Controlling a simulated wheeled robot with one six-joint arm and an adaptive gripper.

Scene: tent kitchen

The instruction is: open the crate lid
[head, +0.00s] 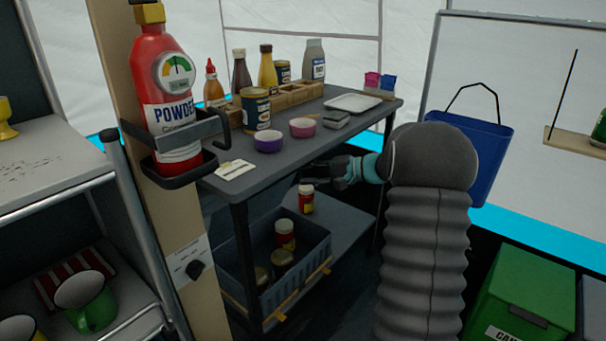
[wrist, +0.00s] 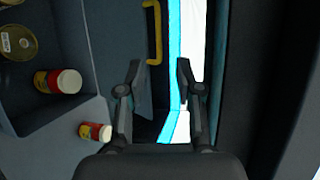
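The grey-blue crate (head: 255,290) stands on the cart's lower shelf. Its top is uncovered, and its jars and cans show from above. It also shows at the left of the wrist view (wrist: 88,112). A yellow handle (wrist: 153,30) is on a dark panel along the crate's side; I cannot tell whether that panel is the lid folded down or the wall. My gripper (head: 318,176) is just under the cart's top, above and behind the crate. In the wrist view its fingers (wrist: 158,68) are apart with nothing between them, and the handle is beyond them.
A red jar (head: 306,200) stands outside the crate at its back. The cart top (head: 225,165) above carries bowls, bottles, cans and a tray, leaving limited height. A green bin (head: 525,290) stands at the right, and a post with a red extinguisher (head: 168,95) at the left.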

